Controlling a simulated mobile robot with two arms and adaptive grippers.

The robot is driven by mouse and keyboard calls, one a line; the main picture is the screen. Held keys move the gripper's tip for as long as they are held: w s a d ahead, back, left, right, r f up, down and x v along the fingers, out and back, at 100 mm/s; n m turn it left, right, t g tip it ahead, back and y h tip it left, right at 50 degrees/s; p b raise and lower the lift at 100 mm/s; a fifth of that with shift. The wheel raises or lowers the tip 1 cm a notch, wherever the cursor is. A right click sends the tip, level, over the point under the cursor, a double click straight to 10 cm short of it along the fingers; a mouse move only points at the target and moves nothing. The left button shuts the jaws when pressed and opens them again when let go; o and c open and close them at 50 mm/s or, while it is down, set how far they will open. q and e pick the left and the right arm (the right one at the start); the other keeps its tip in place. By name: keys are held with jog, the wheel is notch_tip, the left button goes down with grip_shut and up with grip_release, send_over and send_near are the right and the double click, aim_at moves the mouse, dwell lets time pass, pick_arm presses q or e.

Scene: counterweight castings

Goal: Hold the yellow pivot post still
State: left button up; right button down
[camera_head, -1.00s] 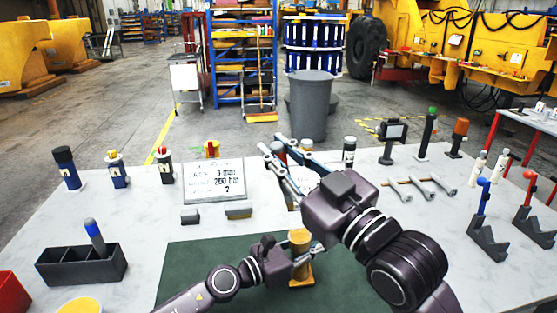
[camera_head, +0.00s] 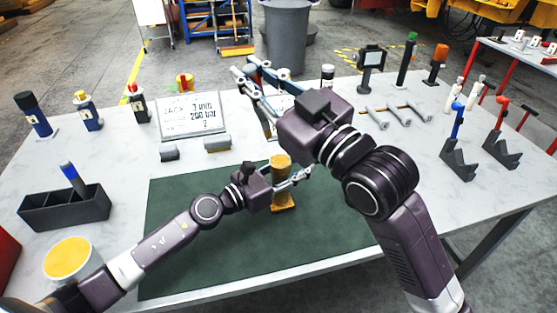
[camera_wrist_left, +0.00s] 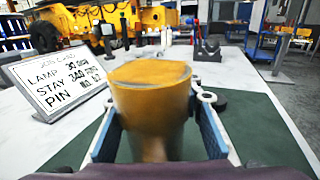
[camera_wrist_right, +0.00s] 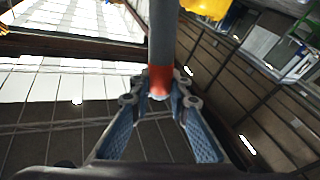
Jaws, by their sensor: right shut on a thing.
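The yellow pivot post (camera_head: 281,170) stands upright on a small yellow base on the green mat (camera_head: 180,250). My left gripper (camera_head: 296,178) is at the post from the left. In the left wrist view the post (camera_wrist_left: 152,95) is between the two blue-padded fingers, which are spread on either side of it; firm contact is not visible. My right gripper (camera_head: 266,72) is raised over the back of the mat. In the right wrist view its fingers close on a grey rod with an orange-red end (camera_wrist_right: 160,82). The rod is mostly hidden in the head view.
A sign board (camera_head: 193,115) stands behind the mat. A dark bin (camera_head: 65,207) and a yellow round dish (camera_head: 68,259) are at left. Several capped posts line the back. Grey rods (camera_head: 375,117) and dark V-shaped stands (camera_head: 458,163) are at right. The mat's right part is clear.

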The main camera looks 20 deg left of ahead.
aim_at(274, 179)
pick_arm(q)
jog(key=shift+o, duration=0.6)
